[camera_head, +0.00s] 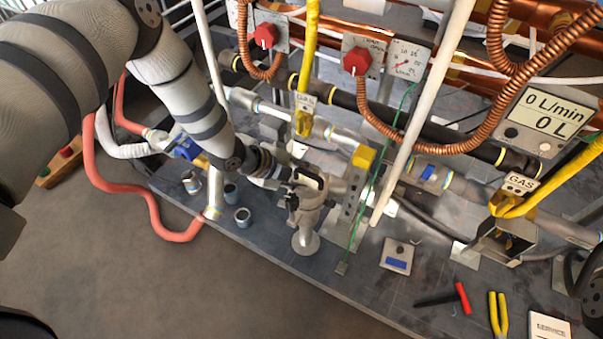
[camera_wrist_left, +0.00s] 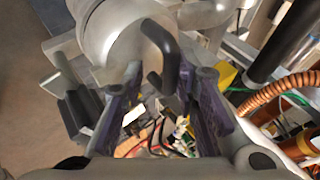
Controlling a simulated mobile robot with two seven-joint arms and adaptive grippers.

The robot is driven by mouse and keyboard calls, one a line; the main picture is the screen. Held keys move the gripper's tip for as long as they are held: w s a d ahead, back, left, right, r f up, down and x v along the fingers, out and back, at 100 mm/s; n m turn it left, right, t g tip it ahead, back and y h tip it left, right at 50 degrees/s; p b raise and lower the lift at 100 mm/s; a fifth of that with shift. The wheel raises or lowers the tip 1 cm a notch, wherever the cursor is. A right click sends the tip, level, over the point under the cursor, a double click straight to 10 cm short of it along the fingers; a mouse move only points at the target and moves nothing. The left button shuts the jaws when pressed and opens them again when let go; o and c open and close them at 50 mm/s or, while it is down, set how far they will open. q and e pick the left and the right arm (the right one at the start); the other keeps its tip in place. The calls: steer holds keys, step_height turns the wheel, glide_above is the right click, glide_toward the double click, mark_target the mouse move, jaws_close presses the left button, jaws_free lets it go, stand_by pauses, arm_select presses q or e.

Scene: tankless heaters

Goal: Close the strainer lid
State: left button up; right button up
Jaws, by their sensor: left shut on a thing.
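The strainer (camera_head: 307,222) is a pale grey metal fitting with a round foot, on the pipe line at the middle of the bench. My left gripper (camera_head: 291,198) is at its upper left side. In the left wrist view, the strainer's rounded grey metal (camera_wrist_left: 112,25) fills the top, and a black curved handle (camera_wrist_left: 166,50) reaches down between the fingers. My left gripper (camera_wrist_left: 158,95) is shut on this handle, which I take to be the strainer lid's. The lid's exact angle is hard to make out. My right gripper is not seen.
A perforated bracket (camera_head: 349,205) and a thin green wire (camera_head: 365,208) stand just right of the strainer. Small metal cups (camera_head: 242,217) sit to its left. Red-handled pliers (camera_head: 463,297) and yellow-handled pliers (camera_head: 498,314) lie at front right. White posts and copper coils hang overhead.

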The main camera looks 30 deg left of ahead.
arm_select(q)
steer(key=v, duration=1.2)
steer(key=shift+s, duration=0.1)
